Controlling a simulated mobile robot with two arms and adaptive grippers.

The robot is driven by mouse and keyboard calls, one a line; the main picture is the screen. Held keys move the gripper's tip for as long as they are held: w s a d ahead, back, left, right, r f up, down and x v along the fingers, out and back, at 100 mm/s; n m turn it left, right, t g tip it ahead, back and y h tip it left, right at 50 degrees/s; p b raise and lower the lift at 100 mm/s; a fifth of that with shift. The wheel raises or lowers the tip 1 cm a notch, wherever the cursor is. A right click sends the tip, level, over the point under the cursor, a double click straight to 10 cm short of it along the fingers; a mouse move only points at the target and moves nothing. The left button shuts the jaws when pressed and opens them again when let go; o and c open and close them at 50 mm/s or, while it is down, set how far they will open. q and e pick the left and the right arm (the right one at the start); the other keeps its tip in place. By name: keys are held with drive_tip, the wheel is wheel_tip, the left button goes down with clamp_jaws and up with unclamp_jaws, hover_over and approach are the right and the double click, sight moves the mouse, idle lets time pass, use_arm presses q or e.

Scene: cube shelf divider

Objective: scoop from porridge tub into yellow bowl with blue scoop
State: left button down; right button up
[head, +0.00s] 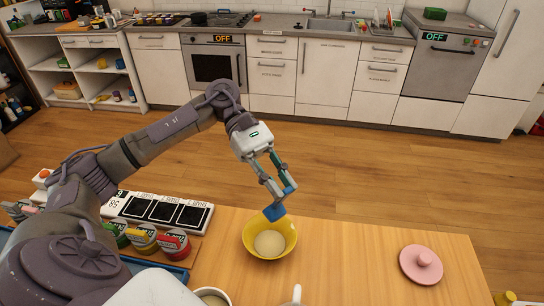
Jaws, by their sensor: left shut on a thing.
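The yellow bowl (252,240) stands on the wooden table and has pale porridge-like contents inside. My left gripper (277,190) is shut on the blue scoop (274,212) and holds it above the bowl's far rim. The scoop's inside is hidden, so I cannot tell whether it holds anything. My right gripper is not in view.
A pink lid (421,265) lies at the table's right. Several colored jars (144,238) stand at the left, near a panel with dark squares (163,211). A white object (294,297) shows at the bottom edge. The table between bowl and lid is clear.

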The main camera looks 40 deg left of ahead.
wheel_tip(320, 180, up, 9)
drive_tip(key=p, duration=0.8)
use_arm(q)
drive_tip(key=s+d+f+t+y+b, duration=0.2)
drive_tip(key=d+f+t+y+b, duration=0.2)
drive_tip(key=d+f+y+b, duration=0.3)
drive_tip(key=y+b, duration=0.1)
drive_tip(key=y, duration=0.4)
drive_tip(key=shift+s+d+f, duration=0.2)
drive_tip(key=shift+d+f, duration=0.05)
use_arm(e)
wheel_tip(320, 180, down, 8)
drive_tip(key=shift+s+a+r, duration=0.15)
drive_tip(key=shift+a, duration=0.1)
